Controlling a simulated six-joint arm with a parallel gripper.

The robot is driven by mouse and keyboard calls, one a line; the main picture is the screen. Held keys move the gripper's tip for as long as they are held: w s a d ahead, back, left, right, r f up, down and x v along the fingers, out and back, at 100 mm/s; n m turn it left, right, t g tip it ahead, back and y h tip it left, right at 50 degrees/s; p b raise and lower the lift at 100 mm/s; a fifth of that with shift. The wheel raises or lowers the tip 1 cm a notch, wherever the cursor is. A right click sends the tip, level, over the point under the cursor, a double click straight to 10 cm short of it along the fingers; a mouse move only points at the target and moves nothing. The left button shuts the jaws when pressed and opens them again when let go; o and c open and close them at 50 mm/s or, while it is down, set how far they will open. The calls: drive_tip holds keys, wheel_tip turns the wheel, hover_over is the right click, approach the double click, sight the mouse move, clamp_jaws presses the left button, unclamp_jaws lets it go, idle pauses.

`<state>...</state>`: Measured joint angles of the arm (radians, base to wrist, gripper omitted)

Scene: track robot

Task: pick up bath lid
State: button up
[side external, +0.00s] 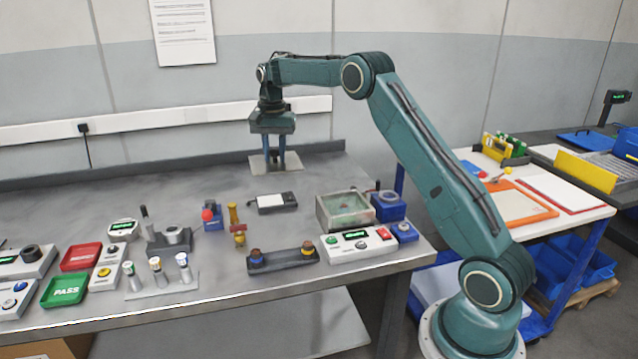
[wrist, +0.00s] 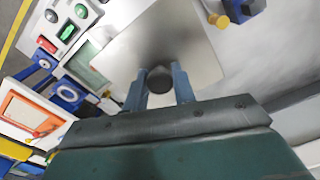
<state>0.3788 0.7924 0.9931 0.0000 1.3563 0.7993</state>
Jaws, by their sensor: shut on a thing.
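The bath lid is a flat, square, pale grey plate with a dark round knob. In the side view the lid (side external: 259,163) is at the back of the bench, beneath my gripper (side external: 275,165). In the wrist view the lid (wrist: 187,35) lies flat beyond the fingers. My gripper (wrist: 159,82) is shut on the lid's knob, with one blue finger on each side of it. I cannot tell if the plate touches the bench. The open bath (side external: 345,207), a greenish box, stands at the bench's right side.
A control box (side external: 358,245) with a green display stands in front of the bath, and a blue device (side external: 388,207) is right of it. A small black-and-white device (side external: 272,202) lies in front of the lid. The back left of the bench (side external: 130,195) is clear.

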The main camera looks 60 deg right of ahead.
drive_tip(key=shift+r, duration=0.3)
idle(0.5)
drive_tip(key=shift+s+d+f, duration=0.15)
drive_tip(key=shift+s+d, duration=0.25)
drive_tip(key=s+d+f, duration=0.2)
drive_tip(key=s+d, duration=0.2)
drive_tip(key=s, duration=0.3)
drive_tip(key=s+d+f, duration=0.3)
drive_tip(key=s+d, duration=0.2)
drive_tip(key=s, duration=0.3)
drive_tip(key=shift+s, duration=0.3)
drive_tip(key=shift+f, duration=0.1)
drive_tip(key=shift+f, duration=3.2)
drive_tip(key=shift+f, duration=0.55)
